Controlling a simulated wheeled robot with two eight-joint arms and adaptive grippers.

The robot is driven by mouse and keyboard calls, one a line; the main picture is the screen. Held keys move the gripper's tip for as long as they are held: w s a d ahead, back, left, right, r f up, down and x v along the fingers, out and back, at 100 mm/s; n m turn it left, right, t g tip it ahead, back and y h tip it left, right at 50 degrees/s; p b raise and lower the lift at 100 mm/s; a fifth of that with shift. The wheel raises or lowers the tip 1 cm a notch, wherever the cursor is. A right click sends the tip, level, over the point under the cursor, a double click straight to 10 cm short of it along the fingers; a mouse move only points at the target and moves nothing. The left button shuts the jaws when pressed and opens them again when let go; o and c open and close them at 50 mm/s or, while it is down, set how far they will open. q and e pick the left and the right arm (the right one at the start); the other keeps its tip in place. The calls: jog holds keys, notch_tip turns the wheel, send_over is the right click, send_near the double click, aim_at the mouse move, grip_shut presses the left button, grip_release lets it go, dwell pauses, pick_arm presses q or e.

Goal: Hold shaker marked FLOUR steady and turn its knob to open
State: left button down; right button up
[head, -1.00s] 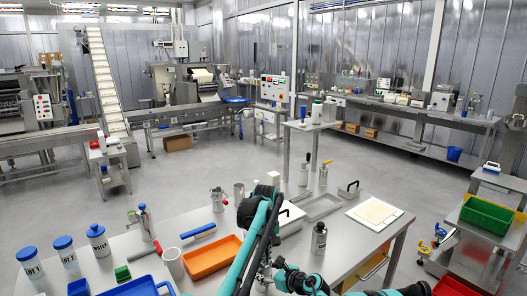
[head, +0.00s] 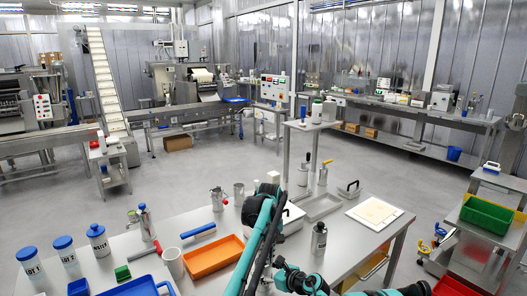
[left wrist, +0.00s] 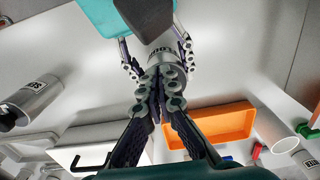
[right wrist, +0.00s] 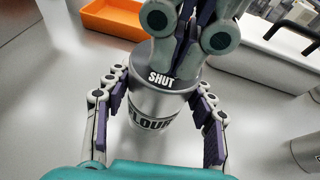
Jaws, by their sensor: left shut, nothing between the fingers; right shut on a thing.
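The grey metal shaker marked FLOUR (right wrist: 150,105) stands between the fingers of my right gripper (right wrist: 157,118), which is shut on its sides. Its dark lid carries the word SHUT (right wrist: 162,78). My left gripper (left wrist: 160,85) is shut with nothing between its fingers, and its fingertips are right at the shaker's top. The shaker also shows beyond these fingers in the left wrist view (left wrist: 163,58). The left fingers cover the knob, so I cannot see it or how it is turned. In the head view my arms hide the shaker.
An orange tray (head: 212,258) lies beside the working spot. Another metal shaker (head: 319,238) stands to the right of my left arm. A cream board (head: 374,213) lies farther right. Several blue-lidded jars (head: 98,238) stand at the left. A white box with a black handle (left wrist: 95,148) is close by.

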aim_at(265, 269)
pick_arm(q)
jog(key=shift+w+d, duration=0.3)
jog(key=shift+w, duration=0.1)
dwell(0.4)
jog(key=shift+s+d, duration=0.2)
jog(key=shift+d, duration=0.15)
notch_tip(265, 269, up, 6)
jog(key=s+a+r, duration=0.1)
jog(key=a, duration=0.2)
jog(key=shift+s+d+f, duration=0.1)
jog(key=shift+f, duration=1.65)
jog(key=shift+s+d+f, duration=0.1)
jog(key=shift+f, duration=1.65)
jog(key=shift+w, duration=0.2)
jog(key=shift+d, duration=0.2)
